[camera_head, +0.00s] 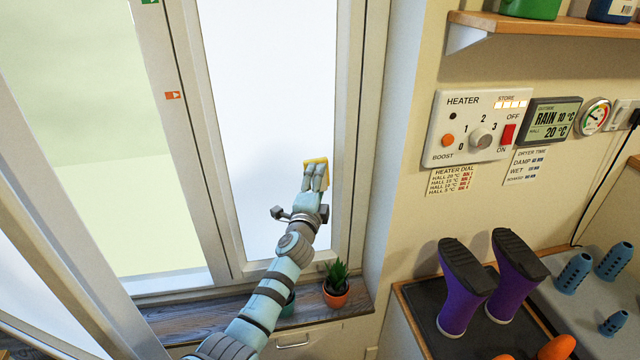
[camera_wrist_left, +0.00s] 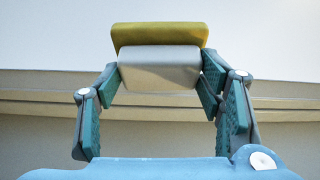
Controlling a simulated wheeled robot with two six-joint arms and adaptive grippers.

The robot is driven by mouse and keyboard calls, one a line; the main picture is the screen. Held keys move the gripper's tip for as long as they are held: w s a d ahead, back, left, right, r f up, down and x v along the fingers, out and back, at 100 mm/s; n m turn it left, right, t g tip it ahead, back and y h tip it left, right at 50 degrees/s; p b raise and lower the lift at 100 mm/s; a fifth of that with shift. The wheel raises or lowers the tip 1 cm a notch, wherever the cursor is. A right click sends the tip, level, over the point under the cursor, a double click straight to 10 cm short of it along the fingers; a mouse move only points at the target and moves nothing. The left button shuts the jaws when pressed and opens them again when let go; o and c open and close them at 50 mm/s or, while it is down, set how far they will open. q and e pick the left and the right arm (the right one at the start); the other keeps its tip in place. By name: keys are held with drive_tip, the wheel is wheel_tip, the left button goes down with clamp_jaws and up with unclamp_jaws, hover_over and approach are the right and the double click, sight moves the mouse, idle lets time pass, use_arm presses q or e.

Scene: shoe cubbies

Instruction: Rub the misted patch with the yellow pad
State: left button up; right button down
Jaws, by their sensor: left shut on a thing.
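The yellow pad (camera_head: 318,161) is at the right side of the whitish window pane (camera_head: 265,75), near the frame. The pane looks pale and misted all over; I cannot make out a separate edge of the misted patch. My left gripper (camera_head: 315,183) is shut on the pad. In the left wrist view the yellow pad (camera_wrist_left: 160,36) sits on a pale grey block (camera_wrist_left: 160,68) between the two fingertips. The pad faces the glass; I cannot tell whether it touches. My right gripper is not in view.
A heater panel (camera_head: 468,126) is on the wall to the right. The left pane (camera_head: 80,120) looks greenish.

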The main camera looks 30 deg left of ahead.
use_arm(q)
drive_tip(key=s+a, duration=0.1)
drive_tip(key=a, duration=0.1)
drive_tip(key=s+a+p, duration=0.1)
drive_tip(key=s+a, duration=0.1)
drive_tip(key=shift+r, duration=0.2)
drive_tip(key=shift+s+a+f+p, duration=0.1)
drive_tip(key=shift+s+a+p, duration=0.05)
drive_tip(key=shift+s+a, duration=0.8)
drive_tip(key=shift+s+a+p, duration=0.1)
drive_tip(key=shift+s+a, duration=0.55)
drive_tip(key=shift+a, duration=0.45)
drive_tip(key=shift+s+a+f+p, duration=0.1)
drive_tip(key=shift+s+a+p, duration=0.05)
drive_tip(key=shift+s+a, duration=0.8)
drive_tip(key=shift+s+a+b, duration=0.15)
drive_tip(key=shift+s+a, duration=0.25)
drive_tip(key=shift+a, duration=0.25)
drive_tip(key=shift+s+a+b, duration=0.15)
drive_tip(key=shift+s+a, duration=0.25)
drive_tip(key=shift+a, duration=0.2)
drive_tip(key=s+d, duration=0.3)
drive_tip(key=s, duration=0.1)
drive_tip(key=shift+s+d+p, duration=0.35)
drive_tip(key=shift+s, duration=0.05)
drive_tip(key=shift+s+d, duration=0.9)
drive_tip(key=shift+s, duration=0.3)
